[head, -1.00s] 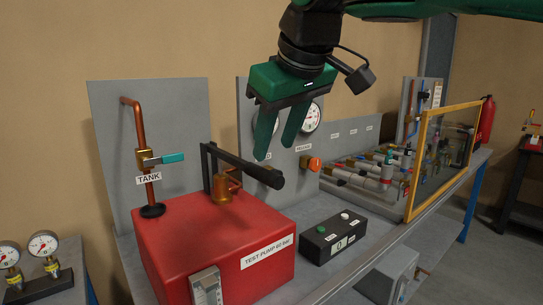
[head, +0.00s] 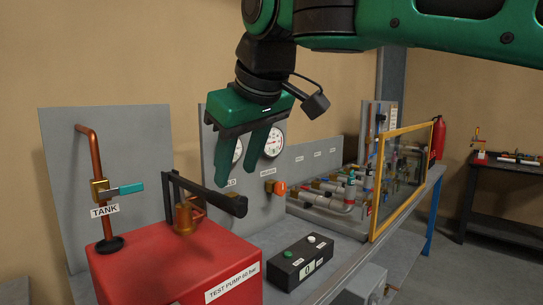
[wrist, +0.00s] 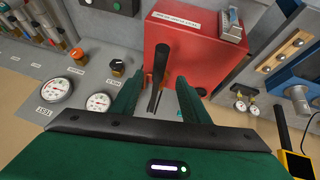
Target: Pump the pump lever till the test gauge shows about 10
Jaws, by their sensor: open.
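The black pump lever (head: 208,193) stands on the red test pump (head: 170,267), above a brass cylinder (head: 184,217). It slopes slightly down to the right, to a thick grip end. My green gripper (head: 238,181) is open and empty, its fingers pointing down near the lever's grip end. In the wrist view the lever (wrist: 159,80) shows between the two fingers (wrist: 160,92), with no visible contact. The test gauge (wrist: 54,89) is on the grey panel; its needle is too small to read. In the head view a finger partly covers the left gauge.
A tank valve with a teal handle (head: 126,189) is left of the lever. An orange knob (head: 279,187) is on the panel to the right. A black box with buttons (head: 302,262) sits on the bench. A yellow-framed clear screen (head: 402,178) stands further right.

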